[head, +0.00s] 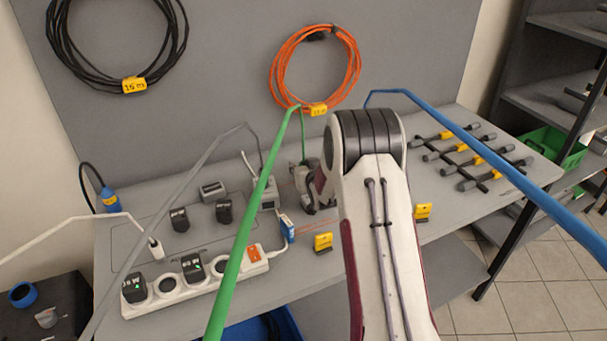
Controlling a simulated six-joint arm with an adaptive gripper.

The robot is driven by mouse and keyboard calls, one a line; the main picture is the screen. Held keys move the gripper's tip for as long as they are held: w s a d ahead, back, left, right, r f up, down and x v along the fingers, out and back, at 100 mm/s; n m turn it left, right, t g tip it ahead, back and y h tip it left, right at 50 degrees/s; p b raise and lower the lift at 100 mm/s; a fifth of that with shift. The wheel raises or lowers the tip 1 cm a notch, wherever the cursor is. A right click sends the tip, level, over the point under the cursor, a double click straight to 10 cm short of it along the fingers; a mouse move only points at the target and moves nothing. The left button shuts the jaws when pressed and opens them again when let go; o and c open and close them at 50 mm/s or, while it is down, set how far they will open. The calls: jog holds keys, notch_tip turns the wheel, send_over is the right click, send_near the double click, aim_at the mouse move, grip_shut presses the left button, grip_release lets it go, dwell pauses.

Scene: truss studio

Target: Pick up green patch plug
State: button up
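The green cable (250,225) rises from the bottom edge, bends at a peak near the board, and drops straight down to the bench beside my gripper. The green patch plug at its end cannot be made out; the cable's lower end meets a grey shape at the gripper. My gripper (313,205) is low over the bench, mostly hidden behind my pale forearm. Its fingertips are too small and covered to show whether they are open or shut, or whether they touch the plug.
A white power strip (195,289) with black adapters lies front left. A white plug (156,248), a blue plug (287,229) and yellow-marked blocks (323,242) are nearby. Grey and blue cables (480,150) arch overhead. Several black tools (465,165) lie at right.

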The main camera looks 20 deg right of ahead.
aim_at(304, 164)
grip_shut()
jog(key=shift+r, duration=0.1)
dwell(0.3)
jog(key=shift+r, duration=4.95)
